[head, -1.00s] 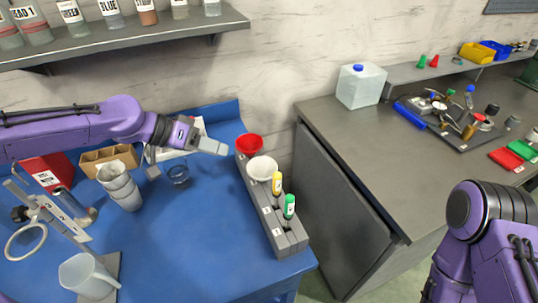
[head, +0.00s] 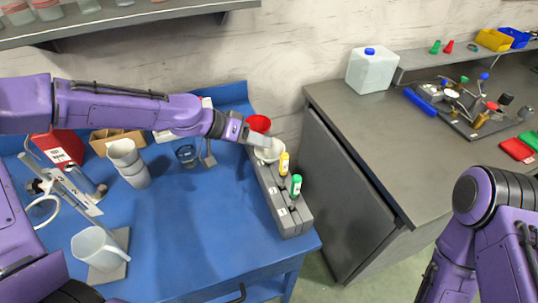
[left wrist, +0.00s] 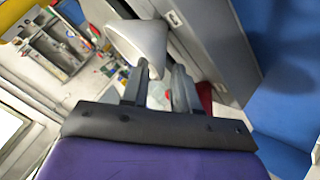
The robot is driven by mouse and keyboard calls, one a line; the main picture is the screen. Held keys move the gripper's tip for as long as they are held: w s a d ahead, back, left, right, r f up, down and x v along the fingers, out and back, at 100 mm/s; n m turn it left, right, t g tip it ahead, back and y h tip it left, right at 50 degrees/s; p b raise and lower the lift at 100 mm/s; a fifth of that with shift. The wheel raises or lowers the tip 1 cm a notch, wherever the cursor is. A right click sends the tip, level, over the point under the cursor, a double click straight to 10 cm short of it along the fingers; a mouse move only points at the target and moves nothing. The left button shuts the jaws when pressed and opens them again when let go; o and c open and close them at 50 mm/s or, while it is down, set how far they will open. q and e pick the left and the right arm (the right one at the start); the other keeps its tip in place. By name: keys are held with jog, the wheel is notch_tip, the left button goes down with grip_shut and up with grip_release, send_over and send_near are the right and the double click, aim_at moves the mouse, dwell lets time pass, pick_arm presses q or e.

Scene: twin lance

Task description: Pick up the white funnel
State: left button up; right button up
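The white funnel (head: 269,154) sits in the grey rack (head: 292,222) at the right edge of the blue table, partly hidden by my left gripper. My left gripper (head: 262,141) is right at the funnel's back rim in the head view. In the left wrist view, the two fingers (left wrist: 161,72) stand apart with a gap between them. The white funnel (left wrist: 138,42) shows just past the fingertips there, mostly toward the left finger. I cannot tell if they touch. My right arm is at the lower right; its gripper is out of view.
A red funnel (head: 258,123) stands just behind the white one. The table's front middle is clear.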

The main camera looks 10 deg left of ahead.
pick_arm(q)
grip_shut()
